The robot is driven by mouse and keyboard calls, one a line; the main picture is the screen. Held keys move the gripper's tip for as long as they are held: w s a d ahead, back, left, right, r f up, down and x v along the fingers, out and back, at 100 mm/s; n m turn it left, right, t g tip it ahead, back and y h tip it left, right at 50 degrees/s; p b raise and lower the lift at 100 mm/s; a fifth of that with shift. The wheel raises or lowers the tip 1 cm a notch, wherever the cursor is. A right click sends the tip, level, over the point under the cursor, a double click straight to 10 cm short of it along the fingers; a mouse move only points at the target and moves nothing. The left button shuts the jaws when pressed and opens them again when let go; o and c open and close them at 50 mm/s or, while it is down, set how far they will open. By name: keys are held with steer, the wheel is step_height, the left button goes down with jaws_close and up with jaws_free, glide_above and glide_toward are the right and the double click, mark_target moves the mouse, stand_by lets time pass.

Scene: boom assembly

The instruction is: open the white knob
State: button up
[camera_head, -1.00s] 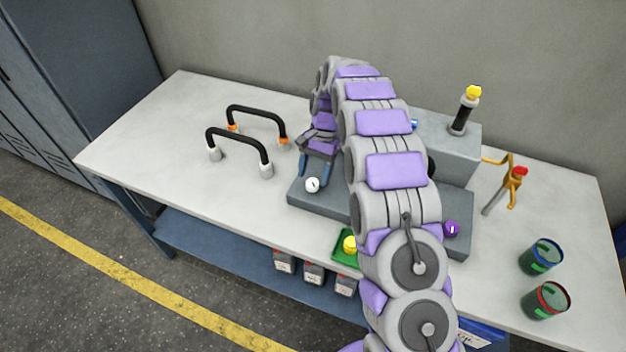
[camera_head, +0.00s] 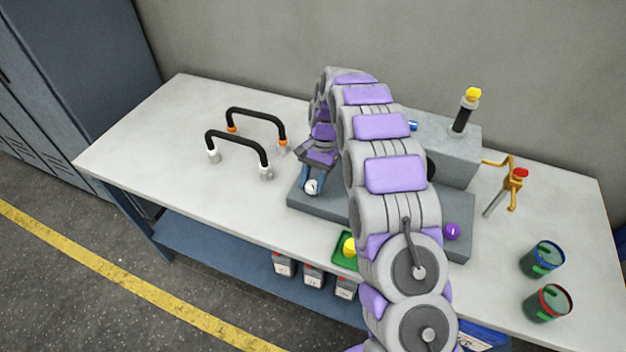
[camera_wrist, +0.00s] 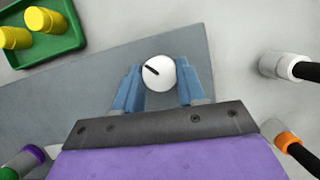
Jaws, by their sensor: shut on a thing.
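The white knob (camera_wrist: 159,74) is a round white cap with a short black mark, on the left end of the grey base block (camera_head: 338,205). In the head view the knob (camera_head: 311,187) shows at the tips of my gripper (camera_head: 313,184). In the wrist view the two blue fingers of my gripper (camera_wrist: 159,82) stand on either side of the knob and are shut on it. The black mark runs at a slant, from upper left to lower right. The knob's underside is hidden.
Two black handles (camera_head: 240,147) stand left on the table. A green tray (camera_wrist: 68,38) with yellow pieces lies close by. A purple knob (camera_head: 452,231), a yellow-topped post (camera_head: 467,108), an orange piece with a red top (camera_head: 514,185) and two cans (camera_head: 546,302) are to the right.

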steer(key=shift+c, duration=1.1)
steer(key=shift+r+p, duration=0.1)
steer(key=shift+p, duration=0.3)
steer(key=shift+w+a+r+n+h+p, duration=0.1)
steer(key=shift+n+h+p, duration=0.15)
steer(key=shift+n+p, duration=0.3)
steer(key=shift+r+n+h+p, duration=0.1)
steer(key=shift+n+h+p, duration=0.15)
steer(key=shift+n+p, duration=0.25)
steer(key=n+h+p, duration=0.1)
steer(key=n+p, duration=0.2)
steer(key=n, duration=0.1)
steer(key=shift+a+f, duration=0.1)
steer(key=shift+a, duration=0.05)
steer(key=shift+n+h+p, duration=0.5)
steer(key=shift+n+p, duration=0.15)
steer(key=shift+n, duration=0.2)
steer(key=shift+f, duration=0.15)
steer(key=o, duration=1.1)
steer(key=shift+a, duration=0.1)
steer(key=shift+c, duration=0.2)
